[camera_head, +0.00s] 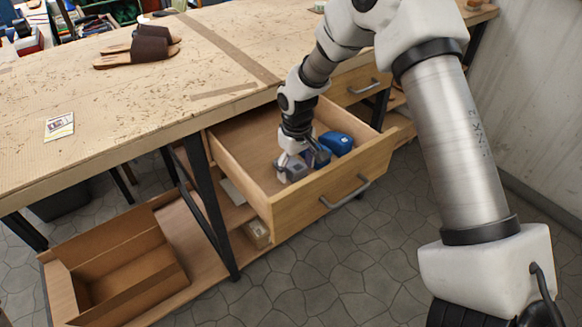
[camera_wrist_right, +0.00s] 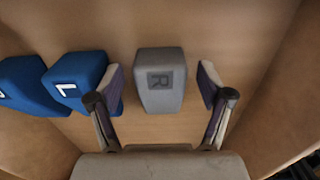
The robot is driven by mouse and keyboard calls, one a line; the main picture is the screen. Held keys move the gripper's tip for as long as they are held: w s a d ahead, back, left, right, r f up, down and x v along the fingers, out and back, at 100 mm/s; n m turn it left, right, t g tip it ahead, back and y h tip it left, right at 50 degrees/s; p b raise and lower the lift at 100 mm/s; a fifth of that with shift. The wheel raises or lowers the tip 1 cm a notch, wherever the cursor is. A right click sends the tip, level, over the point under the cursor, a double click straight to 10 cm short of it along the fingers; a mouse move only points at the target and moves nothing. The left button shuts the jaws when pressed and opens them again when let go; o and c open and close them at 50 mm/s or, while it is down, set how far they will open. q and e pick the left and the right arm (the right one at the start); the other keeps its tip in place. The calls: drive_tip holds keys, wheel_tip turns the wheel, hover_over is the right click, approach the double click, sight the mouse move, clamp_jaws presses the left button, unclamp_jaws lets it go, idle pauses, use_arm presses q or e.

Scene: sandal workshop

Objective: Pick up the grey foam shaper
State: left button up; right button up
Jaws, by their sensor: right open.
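The grey foam shaper (camera_wrist_right: 160,95), a block marked R, lies on the floor of the open drawer (camera_head: 325,192). In the head view it shows low beside the fingertips (camera_head: 295,171). My right gripper (camera_head: 304,160) reaches down into the drawer. In the right wrist view its fingers (camera_wrist_right: 162,78) are open, one on each side of the grey shaper, with a gap on both sides. The left finger is close to a blue shaper marked L (camera_wrist_right: 75,82). My left gripper is not in view.
Another blue shaper (camera_wrist_right: 28,88) lies further left in the wrist view; blue also shows in the head view (camera_head: 336,142). The drawer's walls surround the gripper. Above is the workbench (camera_head: 130,90) with brown sandals (camera_head: 140,48). An open empty box (camera_head: 120,262) sits on the lower shelf.

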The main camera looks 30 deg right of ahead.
drive_tip(key=c, duration=0.8)
drive_tip(key=shift+r, duration=0.1)
drive_tip(key=shift+c, duration=0.2)
